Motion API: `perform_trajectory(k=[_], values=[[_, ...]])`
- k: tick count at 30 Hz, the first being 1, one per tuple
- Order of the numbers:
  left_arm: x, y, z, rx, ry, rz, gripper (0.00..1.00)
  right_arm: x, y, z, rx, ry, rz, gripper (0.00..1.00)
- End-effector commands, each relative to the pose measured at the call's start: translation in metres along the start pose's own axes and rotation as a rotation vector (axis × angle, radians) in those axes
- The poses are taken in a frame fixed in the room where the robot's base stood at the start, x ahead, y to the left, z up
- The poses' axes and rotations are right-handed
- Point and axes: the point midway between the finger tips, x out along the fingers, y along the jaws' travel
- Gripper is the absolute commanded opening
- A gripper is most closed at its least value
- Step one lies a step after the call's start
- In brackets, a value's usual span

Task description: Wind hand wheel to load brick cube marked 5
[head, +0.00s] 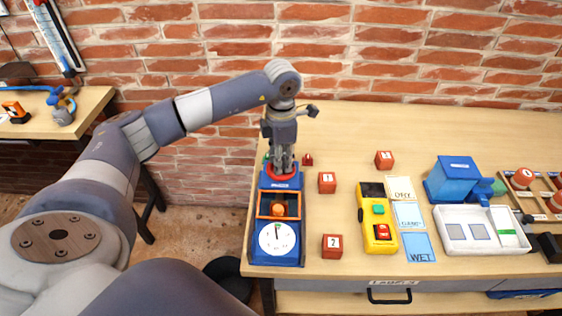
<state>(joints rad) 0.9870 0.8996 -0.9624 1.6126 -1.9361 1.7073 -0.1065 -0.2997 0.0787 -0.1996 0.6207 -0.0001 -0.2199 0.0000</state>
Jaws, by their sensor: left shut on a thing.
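The blue press (290,254) stands at the table's left edge, with a round white dial (278,239) at its front. Its red hand wheel (272,174) lies at the back end. My left gripper (283,168) points down from above and is shut on the wheel, covering part of it. In front of the wheel is an orange-framed opening (262,205) with an orange-red piece (278,209) inside; I cannot read a mark on it. The dial's dark needle points near the top. My right gripper is not in view.
Numbered red cubes (332,246) stand loose right of the press. Further right are a yellow two-button box (371,216), labelled cards (419,248), a blue device (455,178) and a white tray (485,248). The table behind them is clear up to the brick wall.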

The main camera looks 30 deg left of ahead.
Motion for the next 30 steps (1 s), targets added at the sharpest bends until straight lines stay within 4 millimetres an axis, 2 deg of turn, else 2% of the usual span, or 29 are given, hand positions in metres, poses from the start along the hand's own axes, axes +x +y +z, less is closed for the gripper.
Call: perform_trajectory(k=[17, 18, 21, 30], values=[[-0.002, 0.0011, 0.0006, 0.037, -0.005, 0.002, 0.03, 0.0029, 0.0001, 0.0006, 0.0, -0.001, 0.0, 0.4], [-0.002, 0.0011, 0.0006, 0.037, -0.005, 0.003, 0.29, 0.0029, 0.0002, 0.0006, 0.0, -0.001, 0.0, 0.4], [-0.0018, 0.0011, 0.0005, 0.037, -0.004, 0.002, 0.48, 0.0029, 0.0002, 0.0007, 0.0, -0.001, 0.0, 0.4], [-0.0011, 0.0005, 0.0002, 0.037, -0.002, 0.001, 0.48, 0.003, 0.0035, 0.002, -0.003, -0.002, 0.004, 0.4]])
